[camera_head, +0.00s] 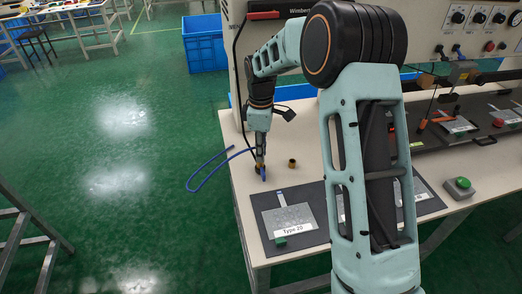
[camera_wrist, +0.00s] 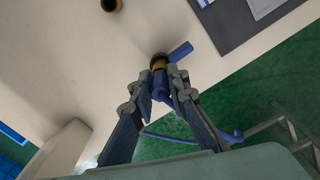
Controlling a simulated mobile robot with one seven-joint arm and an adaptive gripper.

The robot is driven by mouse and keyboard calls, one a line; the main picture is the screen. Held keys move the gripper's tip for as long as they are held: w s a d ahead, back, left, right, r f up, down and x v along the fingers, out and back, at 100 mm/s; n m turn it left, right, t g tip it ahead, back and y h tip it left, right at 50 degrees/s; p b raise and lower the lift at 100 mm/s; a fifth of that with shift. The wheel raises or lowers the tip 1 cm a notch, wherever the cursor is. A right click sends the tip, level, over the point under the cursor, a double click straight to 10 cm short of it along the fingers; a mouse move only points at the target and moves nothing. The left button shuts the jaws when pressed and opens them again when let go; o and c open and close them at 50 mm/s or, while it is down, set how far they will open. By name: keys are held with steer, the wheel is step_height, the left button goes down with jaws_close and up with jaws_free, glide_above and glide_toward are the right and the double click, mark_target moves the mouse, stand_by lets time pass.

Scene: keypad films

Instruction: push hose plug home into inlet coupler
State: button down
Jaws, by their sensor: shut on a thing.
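My gripper (camera_head: 260,158) points down over the near part of the white bench top. In the wrist view my gripper (camera_wrist: 161,84) is shut on the blue hose plug (camera_wrist: 161,86). A brass-coloured coupler (camera_wrist: 158,62) sits right at the plug's far end, with a blue lever (camera_wrist: 181,52) sticking out to its right. The lever also shows in the head view (camera_head: 264,174). The plug lines up closely with the coupler, but I cannot tell how deep it sits. The blue hose (camera_head: 205,168) loops out past the bench's left edge.
A second brass-coloured fitting (camera_head: 292,162) stands to the right of my gripper; it also shows in the wrist view (camera_wrist: 111,4). A dark mat (camera_head: 312,241) with a plate labelled "Type 20" lies in front. A control panel (camera_head: 466,22) stands behind the bench.

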steer(key=shift+f, duration=0.15)
steer(key=c, duration=1.8)
jaws_free()
step_height(320, 180, up, 12)
